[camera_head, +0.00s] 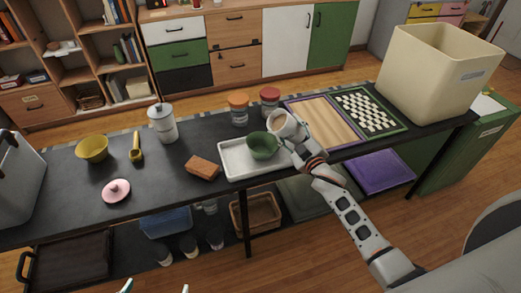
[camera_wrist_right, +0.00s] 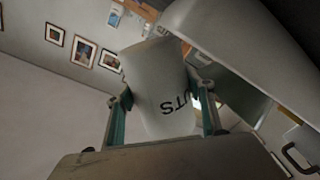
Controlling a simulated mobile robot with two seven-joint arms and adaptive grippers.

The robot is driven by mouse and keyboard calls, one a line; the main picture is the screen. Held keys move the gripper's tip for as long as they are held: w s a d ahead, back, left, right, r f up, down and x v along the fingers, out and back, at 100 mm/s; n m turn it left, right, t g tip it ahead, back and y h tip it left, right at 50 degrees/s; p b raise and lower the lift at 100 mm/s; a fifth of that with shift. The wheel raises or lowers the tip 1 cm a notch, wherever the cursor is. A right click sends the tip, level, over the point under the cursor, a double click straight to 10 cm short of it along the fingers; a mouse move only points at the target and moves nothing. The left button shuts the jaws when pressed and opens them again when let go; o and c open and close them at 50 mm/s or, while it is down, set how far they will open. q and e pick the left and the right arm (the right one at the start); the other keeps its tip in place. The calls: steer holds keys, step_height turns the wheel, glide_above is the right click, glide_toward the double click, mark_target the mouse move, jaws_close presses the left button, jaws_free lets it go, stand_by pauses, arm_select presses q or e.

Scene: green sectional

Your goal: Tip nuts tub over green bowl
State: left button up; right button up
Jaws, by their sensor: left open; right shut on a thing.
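The pale nuts tub (camera_head: 283,122) is held tilted above the right side of the green bowl (camera_head: 262,148), its open end toward the bowl. The right wrist view shows the tub (camera_wrist_right: 155,75) between the fingers, with part of its lettering upside down. My right gripper (camera_head: 297,136) is shut on the tub; it also shows in the right wrist view (camera_wrist_right: 164,108). The bowl sits on a white tray (camera_head: 236,172) on the dark table. I cannot tell whether nuts are in the tub or bowl. My left gripper (camera_head: 155,289) is open at the bottom edge, only its fingertips showing.
A brown block (camera_head: 202,168) lies left of the tray. Jars with an orange lid (camera_head: 238,108) and a red lid (camera_head: 269,101) stand behind. A wooden board (camera_head: 322,121) and checkered board (camera_head: 368,110) lie right. A yellow bowl (camera_head: 92,149) and pink lid (camera_head: 116,191) are left.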

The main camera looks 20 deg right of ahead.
steer(key=shift+d+r, duration=0.1)
steer(key=shift+r, duration=0.25)
steer(key=shift+r+n, duration=0.1)
steer(key=shift+n, duration=0.2)
steer(key=shift+d+r+n+p, duration=0.1)
steer(key=shift+r+n+p, duration=0.25)
steer(key=shift+n, duration=0.05)
steer(key=shift+r+n, duration=0.25)
steer(key=shift+n, duration=0.15)
steer(key=shift+d+r+n+p, duration=0.1)
steer(key=shift+r+n+p, duration=0.2)
steer(key=shift+n+p, duration=0.15)
